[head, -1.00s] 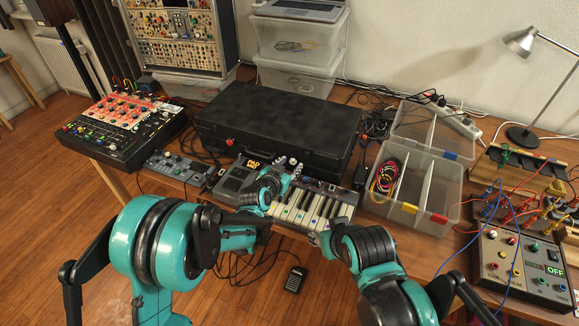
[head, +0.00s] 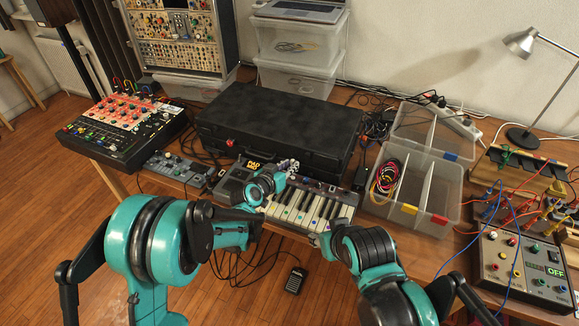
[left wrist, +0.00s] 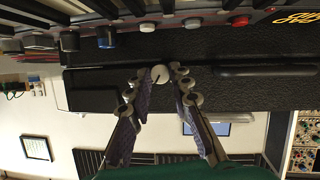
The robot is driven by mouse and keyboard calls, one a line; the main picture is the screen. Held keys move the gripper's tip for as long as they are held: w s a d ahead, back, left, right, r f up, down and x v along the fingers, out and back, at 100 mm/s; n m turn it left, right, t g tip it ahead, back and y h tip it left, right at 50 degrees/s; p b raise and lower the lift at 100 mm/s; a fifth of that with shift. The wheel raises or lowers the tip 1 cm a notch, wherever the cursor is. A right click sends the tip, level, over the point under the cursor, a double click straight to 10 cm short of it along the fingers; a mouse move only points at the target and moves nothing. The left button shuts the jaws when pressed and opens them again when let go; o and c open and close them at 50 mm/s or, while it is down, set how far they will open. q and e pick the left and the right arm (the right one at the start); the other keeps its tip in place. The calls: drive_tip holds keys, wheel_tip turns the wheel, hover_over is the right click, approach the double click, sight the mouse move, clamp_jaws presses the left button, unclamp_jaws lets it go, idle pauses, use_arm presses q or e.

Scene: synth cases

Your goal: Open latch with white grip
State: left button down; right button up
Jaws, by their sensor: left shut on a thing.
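A closed black case (head: 280,122) lies on the wooden table behind a small keyboard. My left gripper (head: 291,164) reaches over the keyboard to the front of the case. In the left wrist view the fingers of my left gripper (left wrist: 159,80) are shut on a round white grip (left wrist: 160,73) at the case's front (left wrist: 240,92). The latch behind the grip is mostly hidden. A red grip (head: 229,142) shows farther left on the case's front.
The keyboard (head: 300,204) lies close under my left gripper. A mixer (head: 120,130) stands at the left. A clear divided box (head: 440,200) with cables stands right of the case, and a wired test box (head: 520,265) is at the far right.

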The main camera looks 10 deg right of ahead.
use_arm(q)
drive_tip(key=n, duration=0.1)
drive_tip(key=n+h, duration=0.1)
drive_tip(key=shift+w+a+n+g+h, duration=0.15)
drive_tip(key=shift+n+g+h, duration=0.15)
drive_tip(key=n, duration=0.1)
drive_tip(key=n+h, duration=0.1)
drive_tip(key=shift+a+f+n+h, duration=0.15)
drive_tip(key=shift+f+n+h, duration=0.05)
drive_tip(key=shift+n+h, duration=0.1)
drive_tip(key=n, duration=0.1)
drive_tip(key=n+h, duration=0.1)
drive_tip(key=shift+w+f+n+g+h, duration=0.1)
drive_tip(key=shift+f+n+g+h, duration=0.05)
drive_tip(key=shift+n+g+h, duration=0.2)
drive_tip(key=shift+f+n+h, duration=0.1)
drive_tip(key=shift+n+h, duration=0.45)
drive_tip(key=shift+n, duration=1.1)
drive_tip(key=c, duration=1.4)
unclamp_jaws()
drive_tip(key=shift+o, duration=0.2)
drive_tip(key=shift+a, duration=0.1)
